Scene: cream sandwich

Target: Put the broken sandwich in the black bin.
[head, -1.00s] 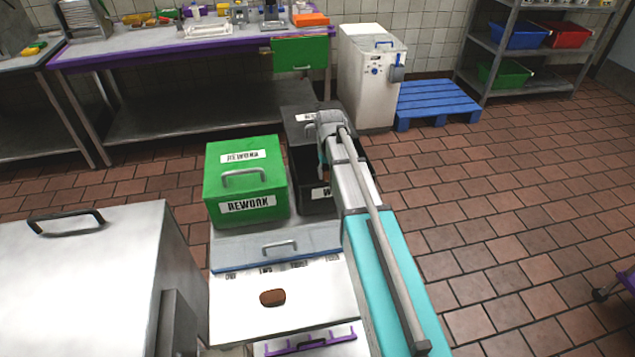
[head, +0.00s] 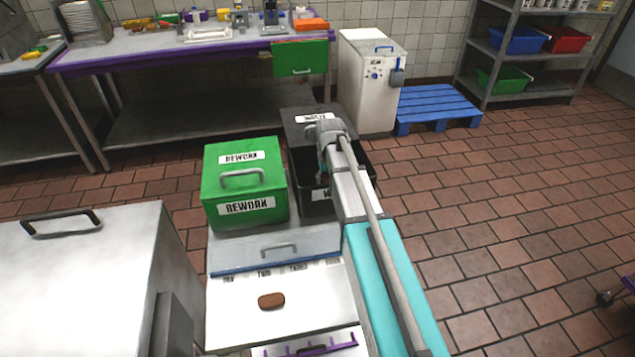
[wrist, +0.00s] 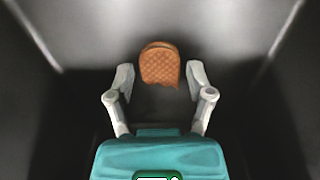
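The black bin (head: 303,207) stands right of the green bin in the head view, its lid (head: 305,120) raised at the back. My arm reaches over it, and its end hides part of the opening. In the wrist view my gripper (wrist: 161,75) is open, pointing down between dark walls. The broken sandwich (wrist: 160,64), orange-brown with a waffle pattern and a ragged lower edge, shows between the fingertips with a gap on each side. I cannot tell whether it rests on the bin floor or is still falling. The head view does not show it.
A green rework bin (head: 243,190) stands left of the black bin. A brown sandwich (head: 271,300) lies on a white surface (head: 315,300) in front. A steel box (head: 80,275) is at left, a white cabinet (head: 366,85) behind.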

